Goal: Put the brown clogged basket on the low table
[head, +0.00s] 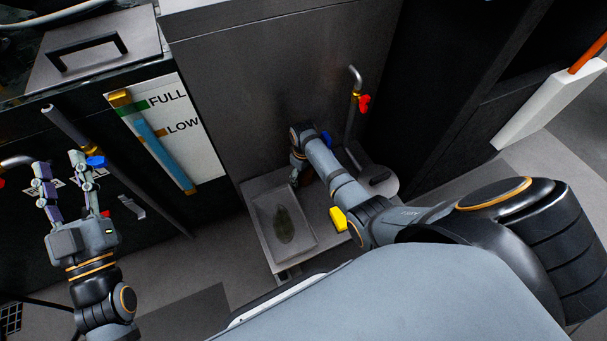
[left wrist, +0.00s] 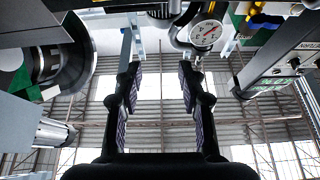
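The low table (head: 288,266) stands against the grey metal cabinet. On it lies a shallow grey tray (head: 306,243) with a dark greenish patch in it. My left gripper (head: 62,178) is raised at the left, fingers apart and empty; its spread fingers also show in the left wrist view (left wrist: 158,80). My right arm reaches down over the back of the low table. My right gripper (head: 299,172) is mostly hidden by its own wrist, so its fingers and anything in them cannot be made out. I cannot clearly identify the brown clogged basket in either view.
A yellow object (head: 338,219) and a round grey lid-like piece (head: 383,184) are at the low table's right side. A pipe with a red valve handle (head: 364,103) rises behind. A gauge panel marked FULL and LOW (head: 180,140) stands left. A pressure gauge (left wrist: 205,34) hangs near my left gripper.

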